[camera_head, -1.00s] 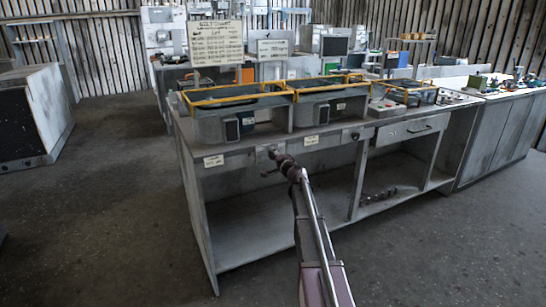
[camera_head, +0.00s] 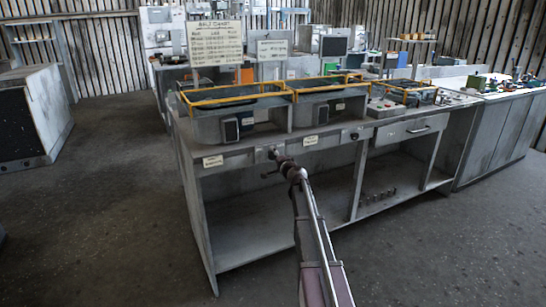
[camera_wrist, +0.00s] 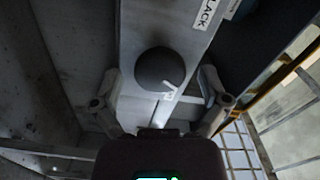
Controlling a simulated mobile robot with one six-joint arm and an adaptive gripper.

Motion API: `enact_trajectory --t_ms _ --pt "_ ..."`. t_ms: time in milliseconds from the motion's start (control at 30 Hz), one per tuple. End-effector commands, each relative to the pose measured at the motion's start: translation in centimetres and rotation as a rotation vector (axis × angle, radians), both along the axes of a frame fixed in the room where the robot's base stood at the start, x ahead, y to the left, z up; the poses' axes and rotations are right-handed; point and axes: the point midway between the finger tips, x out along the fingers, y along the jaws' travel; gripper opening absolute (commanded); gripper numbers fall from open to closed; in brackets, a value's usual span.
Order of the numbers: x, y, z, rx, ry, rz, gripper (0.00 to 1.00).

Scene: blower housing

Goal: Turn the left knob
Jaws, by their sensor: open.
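The left knob (camera_wrist: 160,68) is a round dark knob with a white pointer mark. It sits on the pale front panel of the bench, near the middle of the wrist view. In the head view the left knob (camera_head: 272,153) is small, just beyond the end of my arm. My gripper (camera_wrist: 160,98) is open, with one finger on each side of the knob. Gaps show between the fingers and the knob in this view; contact cannot be made out. My gripper also shows in the head view (camera_head: 269,164), partly hidden by my wrist.
A second knob (camera_head: 355,135) sits further right on the same panel. Two grey basins with yellow rails (camera_head: 235,99) stand on the bench top (camera_head: 180,127). A label ending in "LACK" (camera_wrist: 207,14) is beside the left knob. Open shelf space lies below the panel.

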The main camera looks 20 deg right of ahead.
Motion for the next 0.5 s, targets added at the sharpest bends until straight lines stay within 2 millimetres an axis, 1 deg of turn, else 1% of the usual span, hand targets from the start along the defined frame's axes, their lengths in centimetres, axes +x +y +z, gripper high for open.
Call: enact_trajectory --t_ms 267,500 --pt "-3.5 0.0 0.0 0.000 0.000 0.000 0.95" --pt "-7.4 -0.1 0.0 0.000 0.000 -0.001 0.95"
